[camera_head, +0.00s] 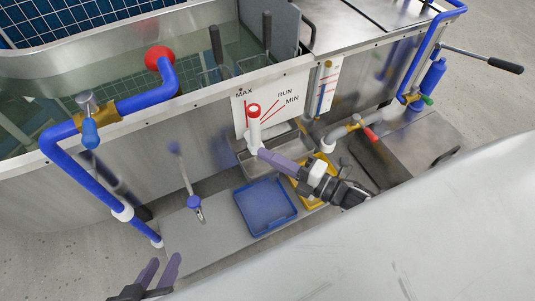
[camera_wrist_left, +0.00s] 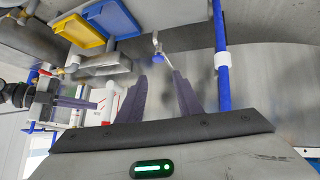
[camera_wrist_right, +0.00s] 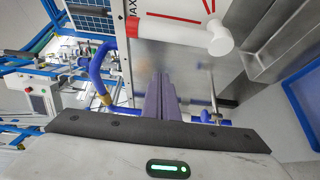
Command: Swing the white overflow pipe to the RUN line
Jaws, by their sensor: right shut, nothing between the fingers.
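The white overflow pipe (camera_head: 254,130) with a red ring at its top stands almost upright before the white scale plate (camera_head: 241,128) marked MAX, RUN and MIN. Its top is nearer the MAX line than the slanted RUN line (camera_head: 270,110). My right gripper (camera_head: 262,155) is shut and empty, its tips by the pipe's lower end; I cannot tell whether they touch. The right wrist view shows the pipe (camera_wrist_right: 178,32) beyond the shut fingers (camera_wrist_right: 163,78). My left gripper (camera_head: 165,262) is open and empty at the lower left, away from the pipe.
A blue tray (camera_head: 266,206) and a yellow tray (camera_head: 313,199) lie below the pipe. A blue pipe with a brass valve (camera_head: 95,117) runs down at the left. A red-handled valve (camera_head: 370,134) is at the right. A small tap (camera_head: 194,204) stands left of the blue tray.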

